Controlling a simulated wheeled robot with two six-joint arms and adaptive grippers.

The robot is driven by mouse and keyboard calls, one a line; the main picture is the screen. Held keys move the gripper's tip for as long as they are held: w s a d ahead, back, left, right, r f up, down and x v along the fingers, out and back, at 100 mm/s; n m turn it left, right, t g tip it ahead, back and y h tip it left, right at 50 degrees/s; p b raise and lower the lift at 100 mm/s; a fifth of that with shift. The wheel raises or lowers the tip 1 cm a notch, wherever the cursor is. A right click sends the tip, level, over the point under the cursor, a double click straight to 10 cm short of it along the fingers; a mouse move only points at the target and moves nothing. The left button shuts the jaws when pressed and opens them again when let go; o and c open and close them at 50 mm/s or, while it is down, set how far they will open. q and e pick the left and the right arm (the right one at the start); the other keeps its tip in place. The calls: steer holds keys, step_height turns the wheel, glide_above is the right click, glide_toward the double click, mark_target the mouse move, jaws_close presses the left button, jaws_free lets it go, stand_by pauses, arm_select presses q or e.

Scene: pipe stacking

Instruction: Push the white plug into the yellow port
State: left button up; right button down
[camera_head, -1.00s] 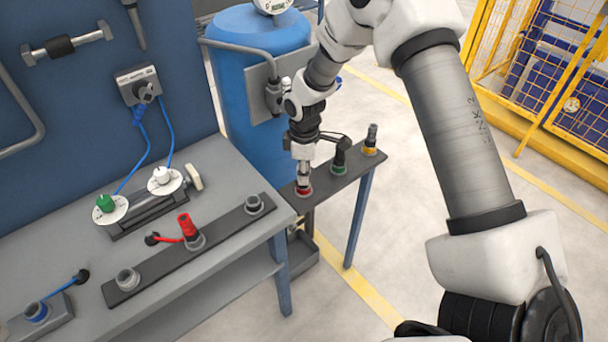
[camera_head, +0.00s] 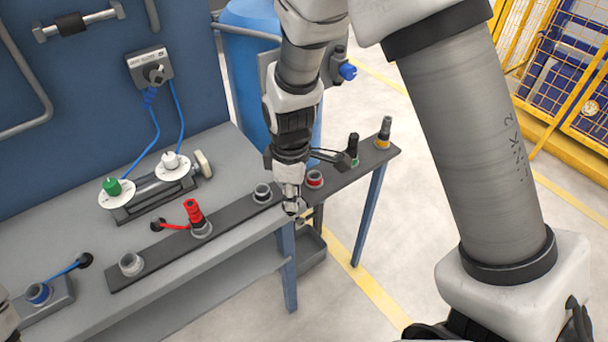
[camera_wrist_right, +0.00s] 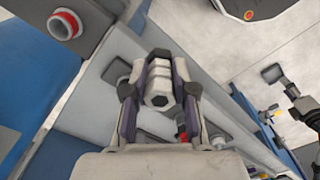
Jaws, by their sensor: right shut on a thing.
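The white plug (camera_head: 171,162) stands upright on a white disc on the workbench, with a blue cable leading to it. The yellow port (camera_head: 382,143) is at the far end of the narrow dark rail, and a grey plug stands in it. My right gripper (camera_head: 291,204) is shut on a grey metal hex-ended plug, which shows between the fingers in the right wrist view (camera_wrist_right: 158,88). It holds the plug in the air near the bench's right end, just left of the red-ringed port (camera_head: 314,179), which looks empty.
A green plug (camera_head: 112,187) stands beside the white one. A red plug (camera_head: 194,214) stands in the front rail between empty grey ports. A green-ringed port with a dark plug (camera_head: 352,147) is before the yellow one. A blue tank (camera_head: 243,75) stands behind.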

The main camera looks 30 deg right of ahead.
steer(key=shift+s+a, duration=0.35)
steer(key=shift+a, duration=0.05)
steer(key=shift+r, duration=0.15)
step_height(320, 180, up, 8)
steer(key=p, duration=0.7)
